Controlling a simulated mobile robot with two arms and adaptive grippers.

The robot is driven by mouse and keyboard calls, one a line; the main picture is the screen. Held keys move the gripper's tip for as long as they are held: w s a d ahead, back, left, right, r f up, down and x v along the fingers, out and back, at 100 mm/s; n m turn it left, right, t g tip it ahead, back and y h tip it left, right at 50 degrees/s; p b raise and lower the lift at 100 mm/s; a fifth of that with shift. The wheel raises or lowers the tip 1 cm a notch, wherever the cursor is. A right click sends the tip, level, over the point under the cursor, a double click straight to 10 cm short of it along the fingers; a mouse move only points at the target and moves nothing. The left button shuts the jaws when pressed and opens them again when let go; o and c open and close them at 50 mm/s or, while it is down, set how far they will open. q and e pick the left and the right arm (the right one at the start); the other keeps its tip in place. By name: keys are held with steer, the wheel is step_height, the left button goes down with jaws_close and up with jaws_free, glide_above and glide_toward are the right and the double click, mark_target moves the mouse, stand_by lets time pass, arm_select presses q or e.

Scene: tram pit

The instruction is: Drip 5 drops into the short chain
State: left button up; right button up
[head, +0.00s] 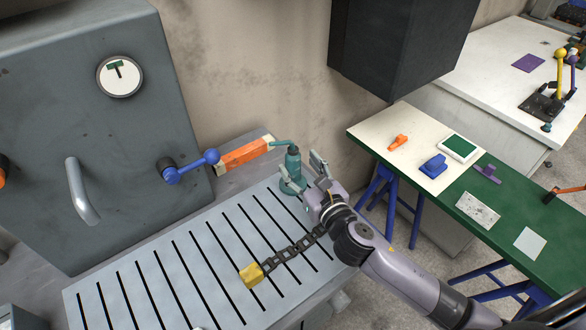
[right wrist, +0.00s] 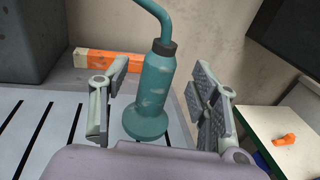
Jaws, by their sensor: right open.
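A teal oiler bottle (head: 292,166) with a dark collar and a bent spout stands upright on the slotted grey table, near its back right. It also shows in the right wrist view (right wrist: 153,92), between the finger pads. My right gripper (head: 304,171) is open, with its fingers either side of the bottle; I cannot tell whether a pad touches it. A short dark chain (head: 291,250) lies on the slotted table, with a yellow block (head: 251,275) at its left end. My right arm hides the chain's other end. My left gripper is not in view.
An orange and cream bar (head: 243,155) lies behind the bottle. A grey cabinet with a blue ball-ended lever (head: 190,168) stands left. A green and cream table (head: 420,150) with several small items stands right. The slotted table (head: 180,268) is mostly clear.

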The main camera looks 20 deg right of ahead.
mark_target(296, 160)
steer(key=w, duration=0.4)
steer(key=shift+w+a+p, duration=0.15)
steer(key=shift+a+p, duration=0.15)
steer(key=shift+p, duration=0.1)
steer(key=shift+r, duration=0.1)
steer(key=shift+c, duration=0.3)
jaws_close()
